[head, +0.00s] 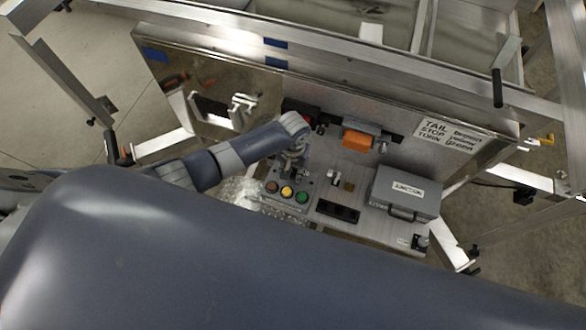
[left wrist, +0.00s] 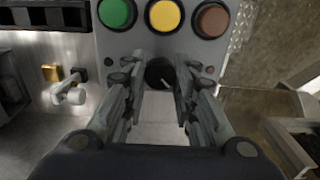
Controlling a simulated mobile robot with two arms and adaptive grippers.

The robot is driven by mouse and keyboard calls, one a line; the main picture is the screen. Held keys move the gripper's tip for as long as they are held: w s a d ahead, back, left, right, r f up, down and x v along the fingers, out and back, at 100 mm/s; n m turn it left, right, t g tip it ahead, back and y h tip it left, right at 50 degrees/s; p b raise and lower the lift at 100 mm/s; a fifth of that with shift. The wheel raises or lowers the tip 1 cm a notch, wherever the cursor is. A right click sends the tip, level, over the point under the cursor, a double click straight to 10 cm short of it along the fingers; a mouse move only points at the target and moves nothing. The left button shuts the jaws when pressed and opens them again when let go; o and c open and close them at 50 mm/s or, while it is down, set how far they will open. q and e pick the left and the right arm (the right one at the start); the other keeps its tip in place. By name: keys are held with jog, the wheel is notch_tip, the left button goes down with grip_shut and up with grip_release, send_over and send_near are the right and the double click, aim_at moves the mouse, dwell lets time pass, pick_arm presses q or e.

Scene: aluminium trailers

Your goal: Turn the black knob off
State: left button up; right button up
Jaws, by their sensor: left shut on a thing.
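The black knob (left wrist: 160,73) is on a grey control panel, just below a row of green (left wrist: 117,13), yellow (left wrist: 165,15) and brown-red (left wrist: 211,19) round buttons. It has a pale pointer line on its face. My left gripper (left wrist: 160,82) has its two fingers on either side of the knob, closed on it. In the head view my left gripper (head: 291,160) is over the control box, behind the buttons, and hides the knob there. My right gripper is in neither view.
A grey case (head: 405,192) with a handle stands to the right on the metal panel. A silver toggle lever (left wrist: 70,93) sits left of the gripper in the wrist view. Aluminium trailer frames surround the panel.

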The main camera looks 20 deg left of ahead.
aim_at(293, 173)
pick_arm(q)
jog(key=o, duration=1.1)
notch_tip(293, 173, up, 12)
dwell(0.4)
